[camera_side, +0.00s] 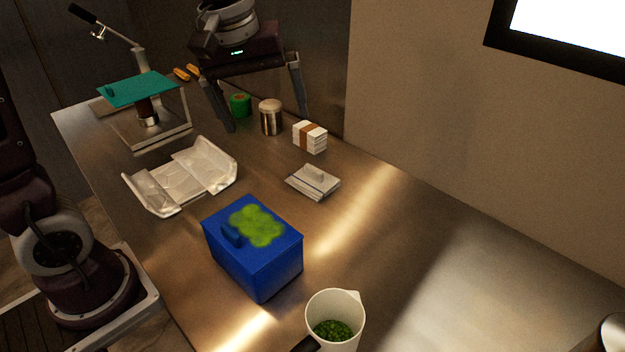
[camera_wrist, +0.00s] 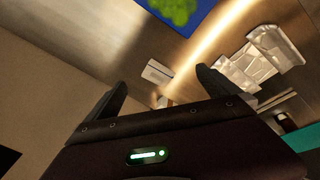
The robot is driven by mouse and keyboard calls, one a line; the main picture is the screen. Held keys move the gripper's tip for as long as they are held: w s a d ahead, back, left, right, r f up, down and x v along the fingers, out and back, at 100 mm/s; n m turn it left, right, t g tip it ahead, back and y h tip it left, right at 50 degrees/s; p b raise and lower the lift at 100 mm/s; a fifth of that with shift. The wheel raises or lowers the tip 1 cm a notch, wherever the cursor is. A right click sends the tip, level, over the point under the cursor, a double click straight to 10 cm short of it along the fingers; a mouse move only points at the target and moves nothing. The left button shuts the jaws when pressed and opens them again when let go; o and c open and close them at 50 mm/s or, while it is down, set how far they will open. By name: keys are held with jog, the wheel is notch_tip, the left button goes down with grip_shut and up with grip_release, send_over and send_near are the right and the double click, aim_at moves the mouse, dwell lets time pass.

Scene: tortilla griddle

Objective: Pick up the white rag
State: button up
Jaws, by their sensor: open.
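A folded white rag (camera_side: 313,181) with a dark stripe and a raised ridge on top lies flat on the steel counter, in the middle of the side view. In the wrist view it appears as a small pale rectangle (camera_wrist: 157,72) between my fingertips. My gripper (camera_side: 267,118) is open and empty, fingers pointing down, toward the back of the counter. It is apart from the rag, which lies nearer the side camera. The wrist view also shows both spread fingers of my gripper (camera_wrist: 160,80).
A banded white stack (camera_side: 310,137), a metal canister (camera_side: 271,118) and a green roll-like object (camera_side: 240,105) stand near my fingers.

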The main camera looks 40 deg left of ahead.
jog(key=w+a+f+n+g, duration=0.1)
jog(key=w+f+n, duration=0.25)
jog(key=w, duration=0.25)
jog(key=n+g, duration=0.2)
jog(key=n, duration=0.4)
send_over(312, 169)
notch_tip(312, 169, down, 13)
jog(key=shift+d+r, duration=0.1)
jog(key=shift+r, duration=0.05)
notch_tip(312, 169, down, 7)
jog(key=shift+w+f, duration=0.1)
jog(key=shift+f, duration=0.05)
jog(key=c, duration=1.4)
